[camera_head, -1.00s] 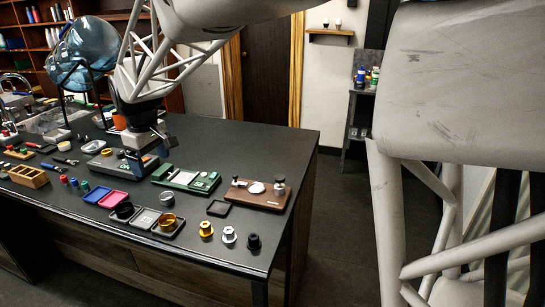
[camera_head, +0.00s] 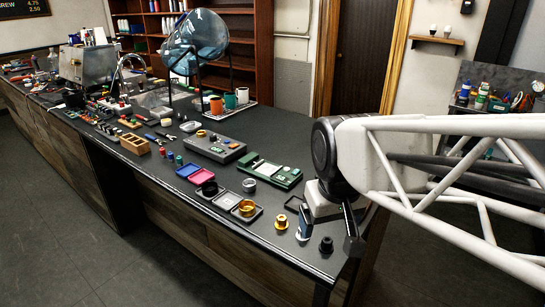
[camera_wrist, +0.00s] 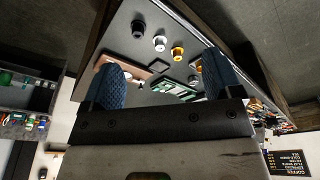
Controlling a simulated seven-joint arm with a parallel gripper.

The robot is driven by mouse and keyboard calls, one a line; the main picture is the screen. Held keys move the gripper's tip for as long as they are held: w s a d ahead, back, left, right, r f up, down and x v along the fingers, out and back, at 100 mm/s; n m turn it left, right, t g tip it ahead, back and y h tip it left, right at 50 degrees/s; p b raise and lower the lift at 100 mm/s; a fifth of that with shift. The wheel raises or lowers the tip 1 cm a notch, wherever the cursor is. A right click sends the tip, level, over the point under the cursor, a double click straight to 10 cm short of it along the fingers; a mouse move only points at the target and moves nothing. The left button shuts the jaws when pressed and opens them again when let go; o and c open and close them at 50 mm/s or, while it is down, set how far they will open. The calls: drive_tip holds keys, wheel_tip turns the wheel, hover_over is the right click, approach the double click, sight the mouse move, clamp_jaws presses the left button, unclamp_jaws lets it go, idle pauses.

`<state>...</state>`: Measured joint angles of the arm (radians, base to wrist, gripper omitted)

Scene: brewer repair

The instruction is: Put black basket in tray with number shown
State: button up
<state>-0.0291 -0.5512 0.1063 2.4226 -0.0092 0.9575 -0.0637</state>
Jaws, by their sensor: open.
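A black round piece (camera_head: 209,188), which looks like the basket, sits in the left square of a row of three dark trays. My gripper (camera_head: 328,231) is open and empty over the right end of the counter, right of the trays. Its two blue-padded fingers show in the wrist view (camera_wrist: 161,72).
A gold knob (camera_head: 281,221) and a black knob (camera_head: 326,246) stand near the front edge by my gripper; a silver knob (camera_wrist: 160,43) stands between them. A green device (camera_head: 272,173) and a grey box (camera_head: 213,146) lie behind the trays. A small jar (camera_head: 248,184) stands nearby.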

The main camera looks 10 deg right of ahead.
drive_tip(key=s+d+f+m, duration=0.1)
drive_tip(key=s+f, duration=0.1)
drive_tip(key=s, duration=0.3)
drive_tip(key=shift+s+d+f, duration=0.15)
drive_tip(key=shift+s, duration=0.1)
idle(1.1)
